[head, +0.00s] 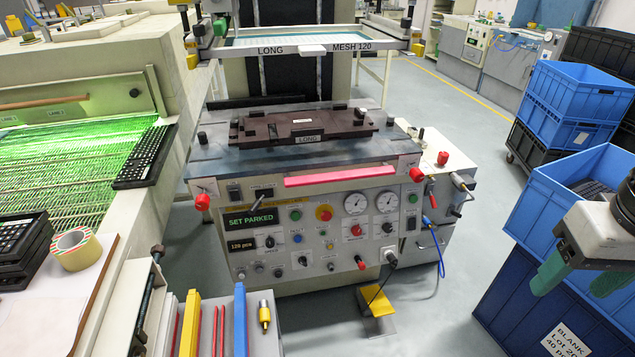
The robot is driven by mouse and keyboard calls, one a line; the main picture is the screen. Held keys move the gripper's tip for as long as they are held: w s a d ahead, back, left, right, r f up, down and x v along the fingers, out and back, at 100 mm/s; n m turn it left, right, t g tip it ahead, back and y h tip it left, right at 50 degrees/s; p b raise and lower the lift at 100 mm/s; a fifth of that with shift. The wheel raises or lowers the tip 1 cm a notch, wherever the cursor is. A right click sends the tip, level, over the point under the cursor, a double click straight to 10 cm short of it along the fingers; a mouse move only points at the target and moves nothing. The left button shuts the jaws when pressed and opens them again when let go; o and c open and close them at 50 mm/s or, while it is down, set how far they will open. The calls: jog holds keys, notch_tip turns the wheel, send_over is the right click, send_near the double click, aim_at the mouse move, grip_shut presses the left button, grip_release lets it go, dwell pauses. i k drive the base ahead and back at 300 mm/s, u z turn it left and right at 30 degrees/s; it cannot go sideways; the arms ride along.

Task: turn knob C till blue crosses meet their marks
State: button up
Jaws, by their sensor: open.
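The printing machine (300,240) stands in the middle, with a display reading SET PARKED (250,220). Red knobs sit at the table's left corner (202,202) and right corner (417,174), with another on the right side unit (442,158). Their letters are too small to read, so I cannot tell which is knob C. No blue crosses or marks can be made out. A dark fixture labelled LONG (300,128) lies on the table below a raised screen frame labelled LONG MESH 120 (310,48). My gripper (578,277), with green fingers, is open and empty at the right, far from the knobs.
Blue crates (575,100) stack at the right; a dark blue one labelled BLANK (510,300) stands beneath my gripper. A green-lit conveyor (60,165) runs at the left. A yellow pedal (365,305) lies before the machine. Grey floor is free between machine and crates.

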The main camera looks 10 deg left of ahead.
aim_at(443, 156)
jog(key=k, duration=0.6)
jog(key=z, duration=0.55)
jog(key=i, duration=1.65)
jog(key=u, duration=0.55)
